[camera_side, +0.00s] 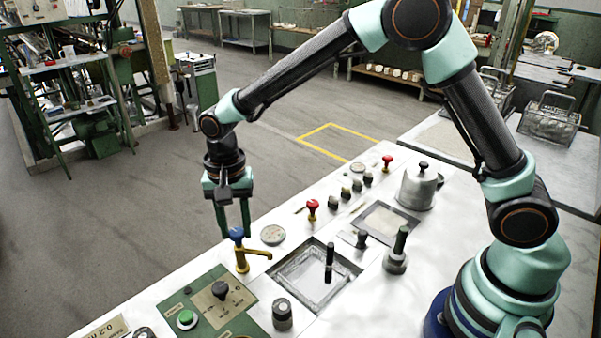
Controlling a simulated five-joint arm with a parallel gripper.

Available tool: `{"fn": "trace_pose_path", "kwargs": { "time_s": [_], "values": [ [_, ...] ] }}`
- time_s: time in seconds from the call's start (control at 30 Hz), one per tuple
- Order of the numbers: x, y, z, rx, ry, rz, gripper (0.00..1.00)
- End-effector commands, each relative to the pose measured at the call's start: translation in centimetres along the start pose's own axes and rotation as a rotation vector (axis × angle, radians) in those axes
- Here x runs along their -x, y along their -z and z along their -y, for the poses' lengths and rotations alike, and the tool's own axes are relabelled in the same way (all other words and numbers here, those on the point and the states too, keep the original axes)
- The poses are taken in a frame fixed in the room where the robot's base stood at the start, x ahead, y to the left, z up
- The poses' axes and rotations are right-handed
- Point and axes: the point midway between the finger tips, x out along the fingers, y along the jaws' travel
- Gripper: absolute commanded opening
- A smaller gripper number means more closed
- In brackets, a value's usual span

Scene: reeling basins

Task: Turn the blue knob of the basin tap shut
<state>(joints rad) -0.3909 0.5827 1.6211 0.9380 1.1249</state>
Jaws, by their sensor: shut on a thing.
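The basin tap (241,259) is a brass tap with its spout pointing right, standing at the far edge of the white bench. Its blue knob (236,234) sits on top. My gripper (235,230) points straight down over the tap, with its green fingers at the knob. It is shut on the blue knob, one finger on each side. The fingers hide part of the knob, and I cannot tell how far it is turned. The square basin (317,276) is right of the tap.
Red-topped knobs (312,208) and several dark knobs stand along the bench's far edge. A green panel (215,305) with a green button is at the front left. The air left of the bench is clear.

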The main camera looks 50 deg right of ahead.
Motion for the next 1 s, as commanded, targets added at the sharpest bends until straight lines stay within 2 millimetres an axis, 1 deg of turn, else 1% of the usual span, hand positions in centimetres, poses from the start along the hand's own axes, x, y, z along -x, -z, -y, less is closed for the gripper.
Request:
{"fn": "trace_pose_path", "kwargs": {
  "time_s": [0.23, 0.67, 0.7, 0.77, 0.8, 1.0],
  "values": [
    [0.18, 0.06, 0.04, -0.059, 0.002, -0.001, 0.0],
    [0.19, 0.08, 0.04, -0.069, 0.002, -0.001, 0.0],
    [0.19, 0.08, 0.04, -0.069, 0.002, -0.001, 0.43],
    [0.19, 0.08, 0.04, -0.069, 0.002, -0.001, 0.66],
    [0.17, 0.07, 0.03, -0.069, 0.002, -0.001, 0.69],
    [0.08, 0.04, 0.01, -0.067, 0.001, 0.0, 0.69]
  ]
}}
